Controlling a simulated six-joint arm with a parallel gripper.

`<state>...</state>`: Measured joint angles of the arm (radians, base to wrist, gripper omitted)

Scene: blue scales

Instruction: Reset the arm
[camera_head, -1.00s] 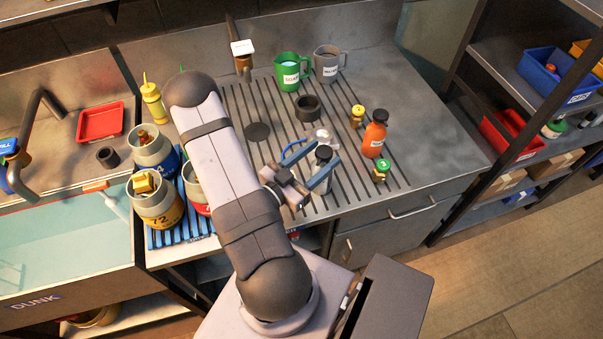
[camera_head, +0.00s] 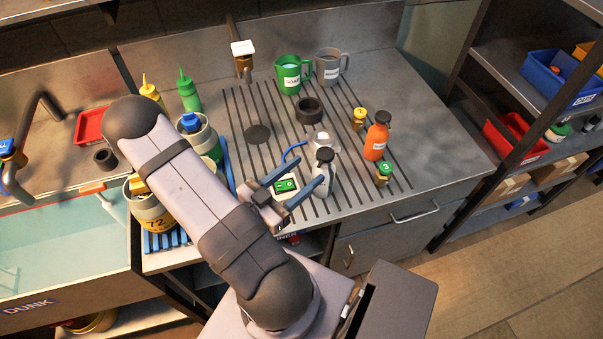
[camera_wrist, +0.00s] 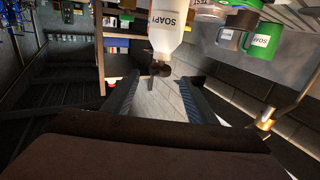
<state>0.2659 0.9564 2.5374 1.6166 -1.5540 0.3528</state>
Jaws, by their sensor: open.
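My gripper (camera_head: 294,179) is open and empty above the front of the ribbed steel counter, its fingers apart. A white bottle with a black cap (camera_head: 321,181) stands upright just beyond the right fingertip in the head view; I cannot tell whether they touch. In the wrist view my gripper (camera_wrist: 158,92) has nothing between its fingers, and the white bottle labelled SOAPY (camera_wrist: 168,28) shows past the fingertips. A small device with a green display (camera_head: 286,185) shows between the fingers in the head view.
An orange bottle (camera_head: 376,140), small yellow-capped (camera_head: 358,118) and green-capped (camera_head: 383,176) bottles stand to the right. Green (camera_head: 289,76) and grey (camera_head: 329,68) jugs stand at the back. Several canisters stand on the blue rack (camera_head: 160,242) at left, partly hidden by my arm.

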